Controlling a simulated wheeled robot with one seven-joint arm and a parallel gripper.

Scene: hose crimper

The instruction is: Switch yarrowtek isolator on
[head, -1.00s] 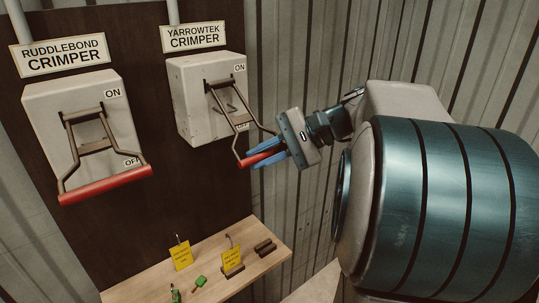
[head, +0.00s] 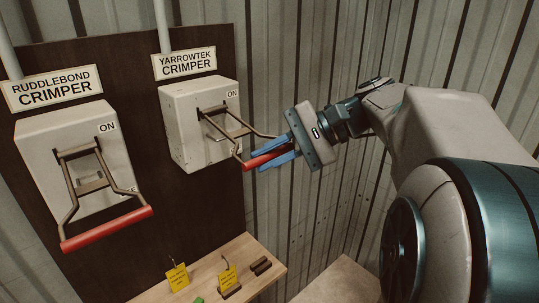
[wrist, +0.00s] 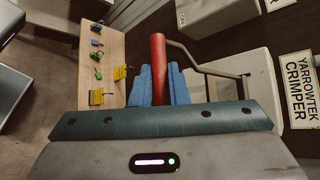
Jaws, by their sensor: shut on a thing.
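The Yarrowtek isolator (head: 186,138) is a pale box under the "YARROWTEK CRIMPER" sign (head: 187,62), with an "ON" label at its upper right. Its metal lever frame sticks out from the box toward the lower right and ends in a red handle bar (head: 262,159). My gripper (head: 277,154) has its blue fingers shut on that red bar. In the wrist view the red handle (wrist: 158,68) stands between the two blue fingers, and the lever arm runs off to the right. The lower label is mostly hidden by the lever.
The Ruddlebond isolator (head: 62,150) is to the left, its red handle (head: 107,229) hanging low. Below is a wooden shelf (head: 246,250) with yellow tags (head: 177,277), dark blocks and a green item. A corrugated metal wall is at the right.

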